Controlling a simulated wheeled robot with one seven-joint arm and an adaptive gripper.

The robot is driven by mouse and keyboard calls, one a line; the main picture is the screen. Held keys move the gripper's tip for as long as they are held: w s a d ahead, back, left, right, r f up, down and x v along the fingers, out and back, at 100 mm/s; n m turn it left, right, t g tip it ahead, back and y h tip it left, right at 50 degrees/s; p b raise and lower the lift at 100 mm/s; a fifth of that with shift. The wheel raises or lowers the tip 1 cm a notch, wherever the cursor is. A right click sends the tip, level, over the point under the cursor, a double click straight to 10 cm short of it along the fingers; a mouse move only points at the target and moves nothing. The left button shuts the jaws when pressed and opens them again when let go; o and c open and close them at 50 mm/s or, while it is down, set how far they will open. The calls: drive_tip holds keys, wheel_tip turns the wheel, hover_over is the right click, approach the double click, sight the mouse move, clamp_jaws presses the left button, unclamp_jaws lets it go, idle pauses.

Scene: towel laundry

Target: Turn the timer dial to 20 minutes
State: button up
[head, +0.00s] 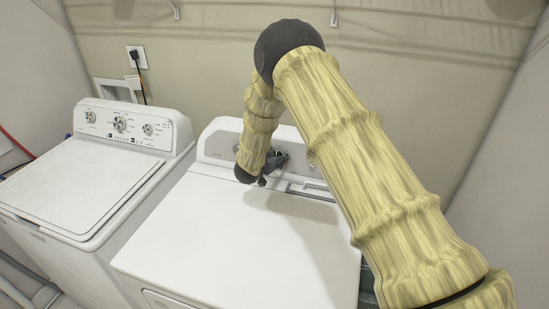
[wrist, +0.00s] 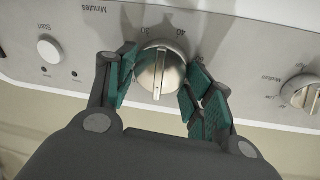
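The timer dial (wrist: 160,72) is a round silver knob with a raised ridge, on the white panel of the right-hand machine. In the wrist view it appears upside down, with "Minutes" and small numbers printed around it. The ridge runs nearly up and down in the picture; the exact setting cannot be read. My gripper (wrist: 163,62) is open, with its green-padded fingers on either side of the dial. The left finger is close to the rim, and a small gap shows at the right. In the head view my gripper (head: 276,158) is at the panel, mostly covering the dial.
A Start button (wrist: 50,49) is left of the dial in the wrist view, and another knob (wrist: 302,92) is at the right. The dryer top (head: 225,245) is clear. A washer (head: 85,190) stands to the left, and a wall (head: 200,60) is behind.

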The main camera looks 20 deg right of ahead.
drive_tip(key=shift+f+m+b, duration=0.1)
drive_tip(key=shift+m+b, duration=0.2)
drive_tip(key=shift+b, duration=0.3)
drive_tip(key=shift+f+m+b, duration=0.1)
drive_tip(key=shift+m+b, duration=0.9)
drive_tip(key=shift+b, duration=0.25)
drive_tip(key=shift+d+m+g+b, duration=0.1)
drive_tip(key=shift+m+g+b, duration=0.2)
drive_tip(key=shift+m+b, duration=0.7)
drive_tip(key=m+b, duration=0.3)
drive_tip(key=m+y+b, duration=0.1)
drive_tip(key=m+b, duration=0.2)
drive_tip(key=shift+d+g, duration=0.15)
drive_tip(key=shift+g, duration=0.15)
drive_tip(key=m+b, duration=0.5)
drive_tip(key=b, duration=0.1)
drive_tip(key=shift+y, duration=0.4)
drive_tip(key=m+b, duration=0.3)
drive_tip(key=shift+s+d+r+y, duration=0.1)
drive_tip(key=shift+r+y, duration=0.1)
drive_tip(key=shift+y, duration=0.1)
drive_tip(key=shift+b, duration=0.3)
drive_tip(key=shift+r+m, duration=0.15)
drive_tip(key=shift+m, duration=0.15)
